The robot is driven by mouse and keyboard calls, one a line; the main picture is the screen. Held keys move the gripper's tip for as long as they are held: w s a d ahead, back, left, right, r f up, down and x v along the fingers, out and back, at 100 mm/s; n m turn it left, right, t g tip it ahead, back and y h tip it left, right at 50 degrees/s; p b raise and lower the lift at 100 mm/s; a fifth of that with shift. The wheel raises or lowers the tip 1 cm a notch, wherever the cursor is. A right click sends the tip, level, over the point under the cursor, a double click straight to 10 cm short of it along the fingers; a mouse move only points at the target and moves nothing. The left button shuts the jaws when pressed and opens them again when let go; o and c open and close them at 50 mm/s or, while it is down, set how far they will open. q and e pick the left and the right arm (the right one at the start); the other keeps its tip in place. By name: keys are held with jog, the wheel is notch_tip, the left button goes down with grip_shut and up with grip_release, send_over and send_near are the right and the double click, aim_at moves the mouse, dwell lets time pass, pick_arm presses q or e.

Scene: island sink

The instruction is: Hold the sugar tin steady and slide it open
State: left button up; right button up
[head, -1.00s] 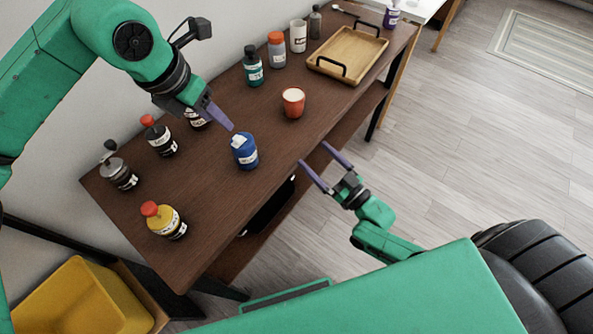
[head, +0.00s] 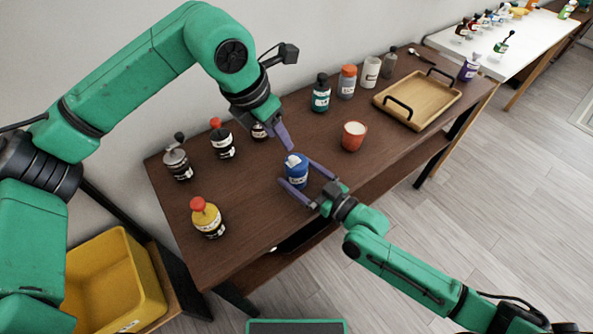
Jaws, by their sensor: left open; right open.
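The sugar tin is most likely the small blue container (head: 297,174) with a white label, standing upright near the front edge of the brown table; its label is too small to read. My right gripper (head: 294,183) is open, with its two purple fingers on either side of the blue tin. I cannot tell whether they touch it. My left gripper (head: 289,147) is above and just behind the tin, pointing down. Its fingers overlap in this view, and it holds nothing.
An orange cup (head: 354,136) stands right of the tin. A yellow bottle with a red cap (head: 207,217) stands at the left front. Dark bottles and a grinder (head: 178,161) are behind. A wooden tray (head: 418,101) lies at the right. A yellow bin (head: 116,281) is at lower left.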

jog(key=shift+x, duration=0.85)
jog(key=c, duration=1.5)
jog(key=shift+o, duration=0.2)
